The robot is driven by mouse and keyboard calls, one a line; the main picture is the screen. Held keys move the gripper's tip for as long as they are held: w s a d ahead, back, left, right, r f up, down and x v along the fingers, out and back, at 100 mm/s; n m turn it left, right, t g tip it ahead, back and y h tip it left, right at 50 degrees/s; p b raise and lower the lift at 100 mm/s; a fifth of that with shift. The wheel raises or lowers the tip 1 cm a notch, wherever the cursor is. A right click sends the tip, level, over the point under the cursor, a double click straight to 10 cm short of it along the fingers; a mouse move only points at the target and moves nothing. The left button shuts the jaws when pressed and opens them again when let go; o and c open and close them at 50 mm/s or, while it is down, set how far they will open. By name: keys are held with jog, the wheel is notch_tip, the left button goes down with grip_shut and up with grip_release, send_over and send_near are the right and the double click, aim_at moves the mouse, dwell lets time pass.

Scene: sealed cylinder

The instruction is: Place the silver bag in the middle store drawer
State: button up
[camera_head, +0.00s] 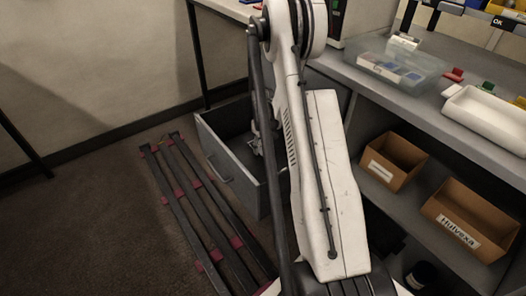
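A grey drawer (228,168) stands pulled open under the counter, left of my arm. Its front panel and handle show, but my white arm covers its right part. A small grey metallic shape (257,141) shows inside the drawer beside my arm. It looks like part of my gripper, but it is mostly hidden, and I cannot see its fingertips or whether it holds anything. I cannot make out the silver bag. I cannot tell from this view whether this drawer is the middle one.
A counter on the right holds a clear plastic case (402,68) and a white tray (490,115). Two cardboard bins (393,160) (468,218) sit on the shelf below. Dark rails with red clips (195,200) lie on the floor. The floor at left is clear.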

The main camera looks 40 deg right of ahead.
jog(key=shift+f, duration=0.5)
jog(key=shift+f, duration=0.1)
jog(key=o, duration=1.2)
jog(key=shift+o, duration=0.2)
